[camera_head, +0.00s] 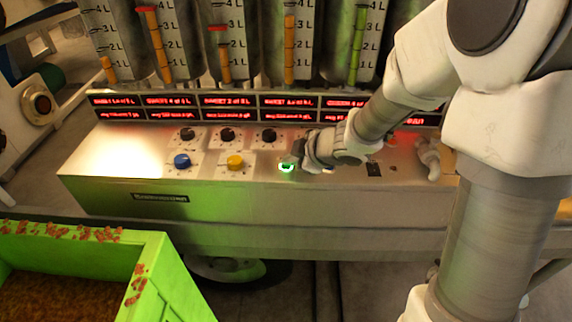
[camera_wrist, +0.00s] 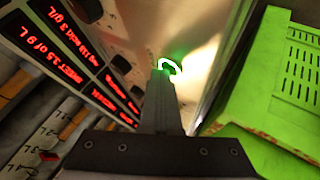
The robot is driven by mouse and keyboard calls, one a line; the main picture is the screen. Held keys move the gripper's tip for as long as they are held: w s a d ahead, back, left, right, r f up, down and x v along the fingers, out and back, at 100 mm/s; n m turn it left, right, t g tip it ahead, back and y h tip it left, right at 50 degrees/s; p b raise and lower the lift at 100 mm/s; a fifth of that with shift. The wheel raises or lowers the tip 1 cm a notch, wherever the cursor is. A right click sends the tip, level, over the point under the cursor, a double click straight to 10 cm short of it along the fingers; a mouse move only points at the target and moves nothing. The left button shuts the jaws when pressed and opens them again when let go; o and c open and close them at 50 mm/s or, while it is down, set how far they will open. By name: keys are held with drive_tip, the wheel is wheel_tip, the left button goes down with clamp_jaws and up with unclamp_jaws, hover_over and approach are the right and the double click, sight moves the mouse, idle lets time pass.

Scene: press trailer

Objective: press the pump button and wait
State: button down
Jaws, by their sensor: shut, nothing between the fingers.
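The pump button, as I take it, is a green glowing ring (camera_head: 286,167) on the sloped metal console (camera_head: 110,160). It also shows as a bright green-white ring in the wrist view (camera_wrist: 170,66). My gripper (camera_head: 300,163) is shut and empty, just right of the ring in the head view. In the wrist view its joined fingers (camera_wrist: 163,78) reach up to the ring's near edge and overlap it. I cannot tell whether the fingertips touch the button or press it in.
A blue knob (camera_head: 182,160), a yellow knob (camera_head: 235,162) and black knobs (camera_head: 228,134) sit left of my gripper. Red-lit displays (camera_head: 230,107) and graduated tanks (camera_head: 230,40) stand behind. A green crate (camera_head: 150,270) is at front left; it also shows in the wrist view (camera_wrist: 270,80).

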drive_tip(key=shift+r, duration=0.1)
drive_tip(key=shift+r+p, duration=0.65)
drive_tip(key=shift+p, duration=0.3)
wheel_tip(320, 180, up, 5)
drive_tip(key=p, duration=0.5)
drive_tip(key=shift+r, duration=0.1)
wheel_tip(320, 180, up, 10)
drive_tip(key=p, duration=1.1)
hover_over(290, 169)
